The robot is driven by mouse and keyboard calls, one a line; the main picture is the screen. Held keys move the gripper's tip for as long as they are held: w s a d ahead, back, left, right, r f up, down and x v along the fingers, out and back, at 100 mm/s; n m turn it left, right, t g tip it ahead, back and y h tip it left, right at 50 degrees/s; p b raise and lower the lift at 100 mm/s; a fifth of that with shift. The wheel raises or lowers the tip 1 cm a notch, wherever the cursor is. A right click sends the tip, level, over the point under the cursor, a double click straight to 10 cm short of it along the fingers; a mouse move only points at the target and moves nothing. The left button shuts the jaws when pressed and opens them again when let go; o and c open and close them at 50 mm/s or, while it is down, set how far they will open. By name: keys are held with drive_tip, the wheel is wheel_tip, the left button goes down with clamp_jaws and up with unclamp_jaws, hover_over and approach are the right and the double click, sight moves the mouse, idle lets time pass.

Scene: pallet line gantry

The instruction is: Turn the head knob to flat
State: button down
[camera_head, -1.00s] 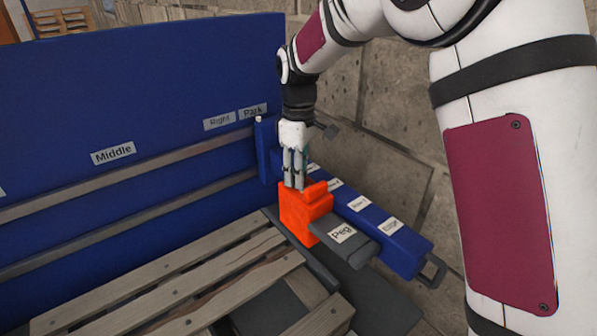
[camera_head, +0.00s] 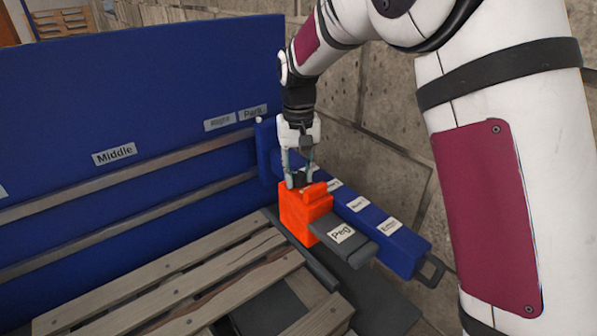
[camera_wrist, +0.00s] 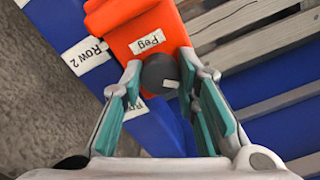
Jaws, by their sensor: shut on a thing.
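The orange head (camera_head: 302,218) sits at the far end of a dark grey arm with a "Peg" label (camera_head: 342,235). In the wrist view my gripper (camera_wrist: 161,80) is shut on the knob. The setting that the mark points to cannot be read.
A blue beam (camera_head: 406,252) with several row labels and a handle runs beside the head. A wooden pallet (camera_head: 170,285) lies at the front left. A tall blue panel (camera_head: 140,90) with Middle, Right and Park labels stands behind. A stone wall (camera_head: 385,130) is at the back right.

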sight(299, 173)
drive_tip(key=m+p, duration=0.1)
drive_tip(key=m, duration=0.4)
drive_tip(key=shift+r+m, duration=0.1)
drive_tip(key=shift+m, duration=0.2)
drive_tip(key=shift+m+p, duration=0.3)
drive_tip(key=shift+m, duration=2)
drive_tip(key=c, duration=1.2)
unclamp_jaws()
wheel_tip(299, 173, up, 12)
drive_tip(key=shift+f, duration=0.1)
